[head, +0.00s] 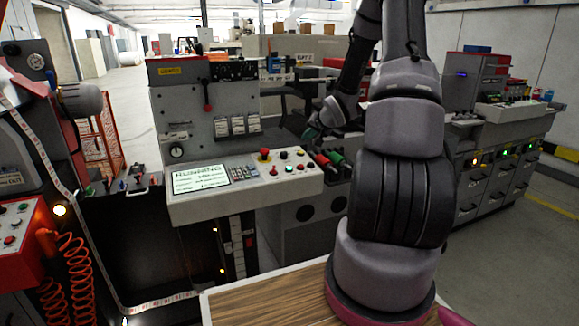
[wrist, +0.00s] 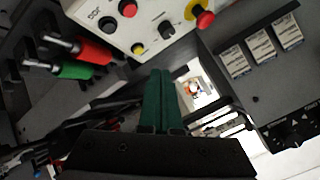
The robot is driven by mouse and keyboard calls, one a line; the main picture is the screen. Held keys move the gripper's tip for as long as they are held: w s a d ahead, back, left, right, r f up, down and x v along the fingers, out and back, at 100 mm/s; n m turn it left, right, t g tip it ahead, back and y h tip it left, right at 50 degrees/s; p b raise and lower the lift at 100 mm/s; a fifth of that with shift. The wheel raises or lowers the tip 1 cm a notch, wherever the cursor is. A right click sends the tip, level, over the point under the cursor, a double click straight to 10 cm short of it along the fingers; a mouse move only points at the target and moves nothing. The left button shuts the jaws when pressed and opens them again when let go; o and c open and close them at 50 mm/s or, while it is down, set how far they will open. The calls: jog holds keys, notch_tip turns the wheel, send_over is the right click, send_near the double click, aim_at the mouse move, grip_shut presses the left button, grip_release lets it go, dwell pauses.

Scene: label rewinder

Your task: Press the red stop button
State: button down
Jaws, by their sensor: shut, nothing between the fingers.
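The control panel (head: 245,182) of the rewinder has a lit display (head: 201,179) reading "RUNNING". A red mushroom button (head: 265,154) stands at its back edge; in the wrist view this button (wrist: 204,17) has a yellow collar. A smaller, flatter red button (head: 289,169) sits nearer the front and shows at the top of the wrist view (wrist: 128,8). I cannot read which one is labelled stop. My gripper (head: 311,134) is at the panel's right end, apart from both buttons. Its green fingers (wrist: 162,73) are shut and empty, below the panel edge in the wrist view.
Black (wrist: 108,23) and yellow (wrist: 138,48) buttons and a dark knob (wrist: 167,29) sit close to the red ones. Red (wrist: 95,49) and green (wrist: 75,69) handles stand beside the panel. A wooden-topped table (head: 270,300) is in front. A red console (head: 18,245) stands left.

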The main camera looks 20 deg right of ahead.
aim_at(301, 166)
jog(key=shift+w+a+f, duration=0.35)
jog(key=shift+w+f, duration=0.05)
jog(key=shift+f, duration=0.2)
jog(key=shift+f, duration=0.1)
jog(key=shift+w+f, duration=0.2)
jog(key=shift+f, duration=1.2)
jog(key=shift+w+f, duration=0.25)
jog(key=shift+f, duration=1.2)
jog(key=shift+w+f, duration=0.2)
jog(key=shift+f, duration=1.2)
jog(key=shift+f, duration=0.1)
jog(key=shift+f, duration=0.3)
jog(key=shift+w+f, duration=0.15)
jog(key=shift+f, duration=0.3)
jog(key=shift+r, duration=0.9)
